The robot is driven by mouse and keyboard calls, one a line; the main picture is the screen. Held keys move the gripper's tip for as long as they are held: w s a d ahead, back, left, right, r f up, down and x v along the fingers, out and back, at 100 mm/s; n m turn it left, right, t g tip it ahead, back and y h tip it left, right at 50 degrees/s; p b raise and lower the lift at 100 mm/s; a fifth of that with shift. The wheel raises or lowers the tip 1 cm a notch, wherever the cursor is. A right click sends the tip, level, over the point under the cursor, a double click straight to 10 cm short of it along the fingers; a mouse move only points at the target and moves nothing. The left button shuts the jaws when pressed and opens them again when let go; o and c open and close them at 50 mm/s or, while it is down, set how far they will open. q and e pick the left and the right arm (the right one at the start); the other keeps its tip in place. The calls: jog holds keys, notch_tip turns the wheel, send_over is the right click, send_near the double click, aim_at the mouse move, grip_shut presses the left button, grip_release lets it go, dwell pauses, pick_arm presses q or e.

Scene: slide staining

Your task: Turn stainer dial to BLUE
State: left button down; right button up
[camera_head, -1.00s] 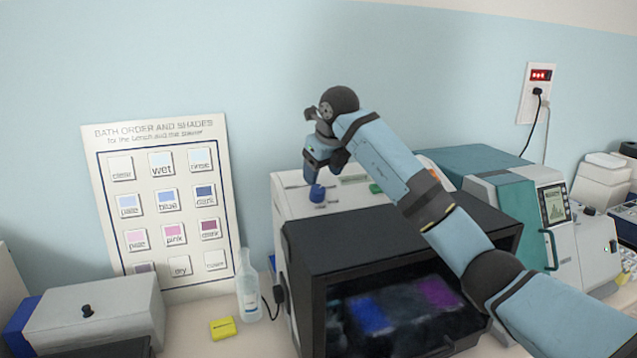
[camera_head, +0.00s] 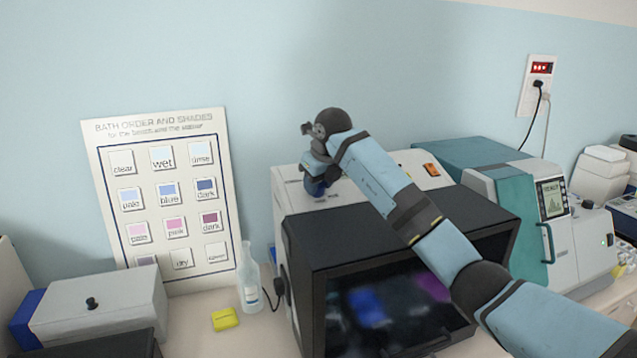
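The stainer (camera_head: 400,240) is a box with a dark front, a window and a light top panel. Its blue dial (camera_head: 315,188) stands at the left of the top panel, partly hidden by my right gripper. My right gripper (camera_head: 318,178) points down at the dial, its fingers at the dial's height. I cannot tell whether the fingers are closed on it. The dial's pointer and most of its labels are hidden or too small to read. Blurred blue and purple patches show behind the window. My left gripper is not in view.
A chart of baths and shades (camera_head: 108,128) leans on the wall. A clear bottle (camera_head: 249,285) and a yellow block (camera_head: 225,319) stand left of the stainer. A grey box (camera_head: 100,305) is further left. A teal machine (camera_head: 490,165) stands close on the right.

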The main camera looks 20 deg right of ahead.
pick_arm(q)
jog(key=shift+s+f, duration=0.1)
pick_arm(e)
jog(key=shift+m, duration=0.3)
jog(key=shift+f+m+b, duration=0.1)
jog(key=shift+m+b, duration=0.55)
jog(key=shift+m, duration=0.05)
jog(key=shift+m+b, duration=0.5)
jog(key=shift+m, duration=0.7)
jog(key=shift+m+b, duration=0.8)
jog(key=shift+m, duration=0.1)
jog(key=m+b, duration=0.1)
jog(key=m, duration=0.1)
jog(key=shift+m, duration=0.3)
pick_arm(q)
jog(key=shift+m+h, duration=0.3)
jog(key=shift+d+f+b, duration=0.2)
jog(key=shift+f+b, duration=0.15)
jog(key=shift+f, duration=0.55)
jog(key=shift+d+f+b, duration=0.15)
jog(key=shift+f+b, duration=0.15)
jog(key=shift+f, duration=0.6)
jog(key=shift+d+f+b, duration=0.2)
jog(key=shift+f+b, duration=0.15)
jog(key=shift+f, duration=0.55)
pick_arm(e)
jog(key=shift+m+h, duration=0.3)
jog(key=shift+m, duration=1.2)
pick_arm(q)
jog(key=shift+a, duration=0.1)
